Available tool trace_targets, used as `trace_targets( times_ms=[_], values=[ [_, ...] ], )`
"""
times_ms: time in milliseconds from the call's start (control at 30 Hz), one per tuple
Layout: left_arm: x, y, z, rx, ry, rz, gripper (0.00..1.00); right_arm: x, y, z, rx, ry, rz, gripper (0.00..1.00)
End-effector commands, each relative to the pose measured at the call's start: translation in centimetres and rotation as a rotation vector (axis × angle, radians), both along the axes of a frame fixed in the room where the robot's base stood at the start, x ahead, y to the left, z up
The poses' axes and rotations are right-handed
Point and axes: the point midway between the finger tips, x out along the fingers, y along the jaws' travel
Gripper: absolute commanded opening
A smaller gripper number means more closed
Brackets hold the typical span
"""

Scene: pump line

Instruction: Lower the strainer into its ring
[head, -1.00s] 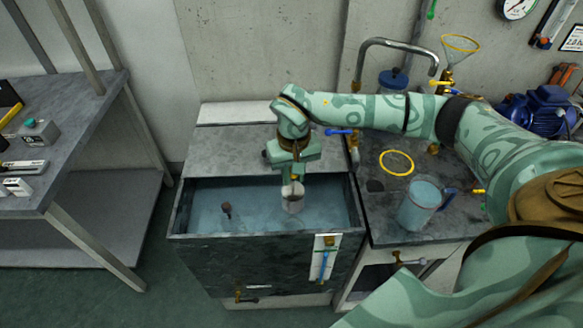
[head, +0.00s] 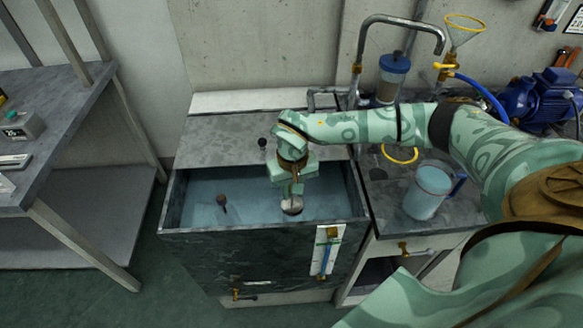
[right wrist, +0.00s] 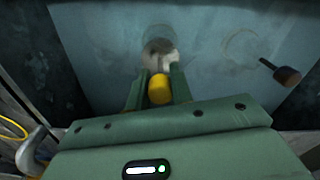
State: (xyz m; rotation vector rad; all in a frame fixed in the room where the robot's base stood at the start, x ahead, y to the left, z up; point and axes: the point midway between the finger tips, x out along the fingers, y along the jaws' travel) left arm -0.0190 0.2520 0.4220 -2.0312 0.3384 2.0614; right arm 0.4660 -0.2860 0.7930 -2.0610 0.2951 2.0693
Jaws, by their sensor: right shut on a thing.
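The strainer (head: 292,206), a small grey metal piece, hangs below my right gripper (head: 297,188) over the water tank (head: 262,250). In the right wrist view the strainer (right wrist: 158,54) is blurred, beyond a yellow grip piece (right wrist: 159,89) between the fingers of my right gripper (right wrist: 157,92). The gripper is shut on it. A faint round outline (right wrist: 241,44) shows on the tank bottom, to the right of the strainer; I cannot tell whether it is the ring. Whether the strainer touches the water is unclear. My left gripper is not in view.
On the right counter are a yellow hoop (head: 400,153), a jug of water (head: 427,190), a blue-lidded jar (head: 391,78) and a tap (head: 405,24). The tank's left part is open.

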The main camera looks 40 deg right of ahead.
Motion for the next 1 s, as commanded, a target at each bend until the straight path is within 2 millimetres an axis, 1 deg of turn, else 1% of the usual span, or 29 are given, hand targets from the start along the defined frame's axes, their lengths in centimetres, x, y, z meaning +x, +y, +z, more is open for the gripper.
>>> trace_targets(
  times_ms=[500,1000],
  values=[
    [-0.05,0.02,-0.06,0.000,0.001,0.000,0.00,0.00,0.00,-0.16,0.000,0.000,0.000,0.00],
    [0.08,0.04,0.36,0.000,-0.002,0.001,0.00,-0.09,0.01,-0.16,0.001,0.000,0.000,0.00]
  ],
)
